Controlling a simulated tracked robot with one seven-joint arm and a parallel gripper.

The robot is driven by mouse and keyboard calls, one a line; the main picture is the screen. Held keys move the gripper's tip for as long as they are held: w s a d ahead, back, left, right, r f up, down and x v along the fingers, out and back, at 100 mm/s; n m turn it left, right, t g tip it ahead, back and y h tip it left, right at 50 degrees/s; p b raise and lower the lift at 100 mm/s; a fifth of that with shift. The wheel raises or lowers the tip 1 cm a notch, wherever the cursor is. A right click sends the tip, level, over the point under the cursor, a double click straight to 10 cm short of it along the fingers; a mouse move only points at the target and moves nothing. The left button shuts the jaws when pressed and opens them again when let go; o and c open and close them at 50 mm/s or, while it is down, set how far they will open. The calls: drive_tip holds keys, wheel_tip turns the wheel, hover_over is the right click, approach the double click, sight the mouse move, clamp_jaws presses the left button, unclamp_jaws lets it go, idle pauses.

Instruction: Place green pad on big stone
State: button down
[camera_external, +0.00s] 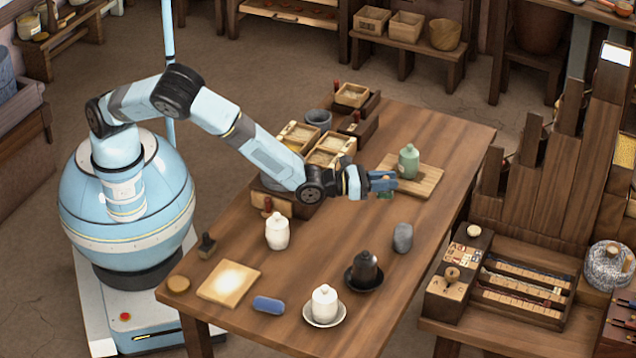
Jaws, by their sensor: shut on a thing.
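My gripper (384,183) reaches over the far half of the table, its blue fingers beside the front left edge of a wooden board. It is shut on a small green thing, the green pad (386,195), of which only a little shows under the fingers. A grey upright stone (402,237) stands on the bare tabletop, nearer the camera than the gripper and a little to its right. It appears to be the big stone; no other stone on this table is clear.
A green bottle (409,164) stands on the wooden board (428,184) close to my gripper. A dark jar (365,269), white lidded jars (278,231), a blue pad (268,305) and a pale square board (229,282) occupy the near table. Wooden boxes (330,149) stand behind my forearm.

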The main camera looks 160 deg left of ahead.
drive_tip(key=w+a+f, duration=0.1)
drive_tip(key=f, duration=0.1)
drive_tip(key=w+a+f, duration=0.3)
drive_tip(key=f, duration=0.1)
drive_tip(key=shift+w+a+f, duration=0.15)
drive_tip(key=shift+w, duration=0.05)
drive_tip(key=shift+w+a+f, duration=0.1)
drive_tip(key=shift+f, duration=1.5)
drive_tip(key=c, duration=0.9)
unclamp_jaws()
drive_tip(key=shift+f, duration=0.15)
drive_tip(key=v, duration=0.7)
drive_tip(key=shift+d, duration=0.25)
